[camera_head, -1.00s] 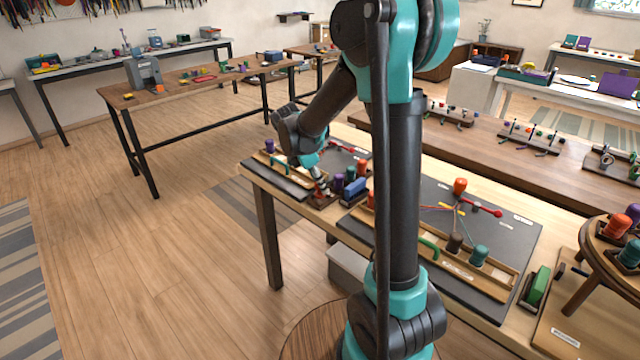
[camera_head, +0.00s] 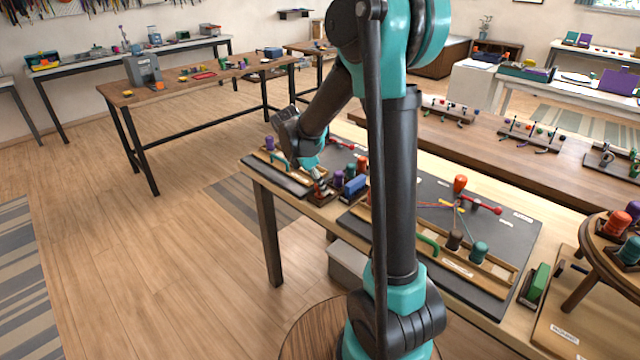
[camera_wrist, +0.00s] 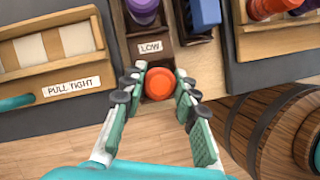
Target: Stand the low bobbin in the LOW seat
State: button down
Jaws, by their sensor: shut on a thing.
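An orange-red bobbin (camera_wrist: 158,84), seen from above in the wrist view, is between the fingers of my gripper (camera_wrist: 159,95), which is shut on it. In the head view my gripper (camera_head: 319,188) is at the near edge of the bench, and the bobbin is hard to make out there. The LOW label (camera_wrist: 150,47) is on a dark brown wooden holder (camera_wrist: 149,66), just beyond the bobbin. The bobbin covers part of the holder's near end. I cannot tell whether it touches the holder or is above it.
A purple bobbin (camera_wrist: 142,8) and a blue block (camera_wrist: 206,14) stand beyond the label. A wooden rack marked PULL TIGHT (camera_wrist: 70,88) is at left. More bobbins (camera_wrist: 265,8) are at upper right. A grey board (camera_head: 500,225) with cords lies farther right.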

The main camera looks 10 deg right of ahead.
jog(key=c, duration=1.1)
grip_release()
